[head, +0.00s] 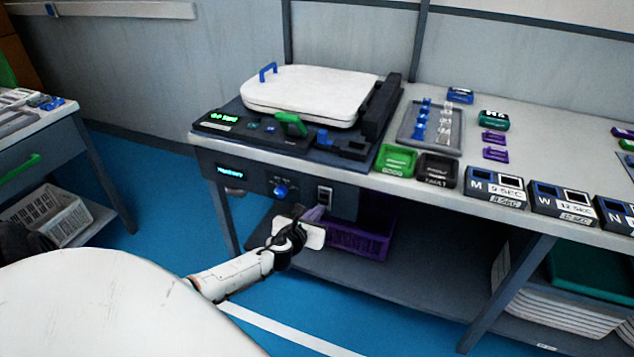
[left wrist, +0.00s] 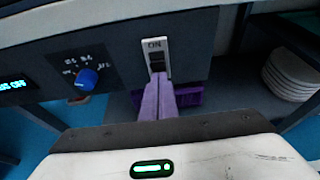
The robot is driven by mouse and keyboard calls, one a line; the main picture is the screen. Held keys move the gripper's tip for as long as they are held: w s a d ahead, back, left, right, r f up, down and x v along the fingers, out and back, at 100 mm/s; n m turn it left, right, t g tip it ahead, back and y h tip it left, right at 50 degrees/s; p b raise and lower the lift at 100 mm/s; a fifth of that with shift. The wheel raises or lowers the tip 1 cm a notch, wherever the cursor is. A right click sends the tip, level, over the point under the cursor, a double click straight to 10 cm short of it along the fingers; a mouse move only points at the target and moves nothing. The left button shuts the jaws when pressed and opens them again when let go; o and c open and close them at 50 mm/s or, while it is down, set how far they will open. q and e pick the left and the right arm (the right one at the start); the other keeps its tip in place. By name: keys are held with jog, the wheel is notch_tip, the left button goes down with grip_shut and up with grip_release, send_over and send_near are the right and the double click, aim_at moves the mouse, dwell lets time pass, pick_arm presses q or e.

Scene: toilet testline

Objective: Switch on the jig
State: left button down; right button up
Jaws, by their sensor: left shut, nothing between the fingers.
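The jig (head: 300,115) stands on the bench with a white toilet seat lid on top and a green-handled clamp at its front. Its front panel below the bench top carries a small lit display (head: 231,172), a blue knob (head: 280,191) and a rocker switch (head: 324,196). In the left wrist view the switch (left wrist: 157,62) is black on a white plate marked ON. My left gripper (head: 318,212) is shut and empty, its purple fingers (left wrist: 158,98) just below and in front of the switch; whether they touch it I cannot tell. My right gripper is not in view.
A green tray (head: 396,161) and a black tray (head: 437,169) sit at the bench's front edge, beside several labelled boxes. A purple crate (head: 360,243) is on the shelf below. Another table (head: 60,125) stands at the left, with blue floor between.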

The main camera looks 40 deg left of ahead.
pick_arm(q)
jog(key=shift+r, duration=0.5)
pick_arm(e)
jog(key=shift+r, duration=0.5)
